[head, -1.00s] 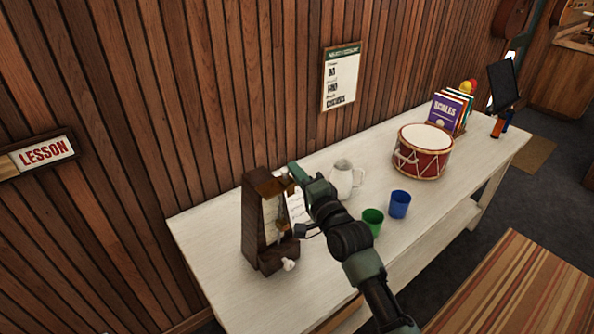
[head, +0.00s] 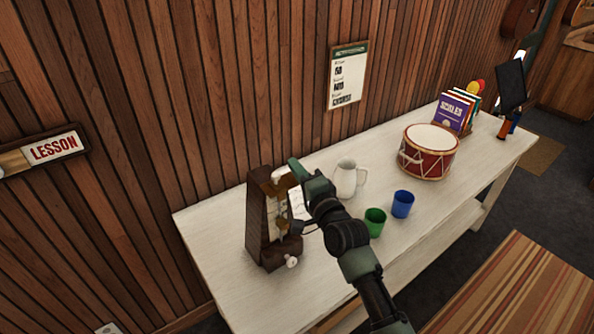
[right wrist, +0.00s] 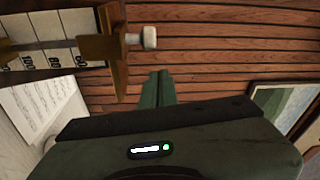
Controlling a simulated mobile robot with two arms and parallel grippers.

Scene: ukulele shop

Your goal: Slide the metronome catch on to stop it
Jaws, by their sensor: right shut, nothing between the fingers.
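The dark brown metronome (head: 259,230) stands upright at the near left end of the white table. A brass crosspiece, which looks like the catch (head: 275,187), sits near its top. In the right wrist view the metronome's brass catch (right wrist: 97,46) with a pale knob (right wrist: 149,38) is at the upper left, over the numbered scale (right wrist: 62,35). My right gripper (head: 293,164) is beside the metronome's top, on its right in the head view. Its green fingers (right wrist: 158,88) are shut and empty, apart from the knob in the wrist picture. My left gripper is not in view.
A white jug (head: 346,179), a green cup (head: 375,222) and a blue cup (head: 402,204) stand right of the metronome. A red drum (head: 429,153) and books (head: 456,108) stand farther along. The wood-panelled wall is close.

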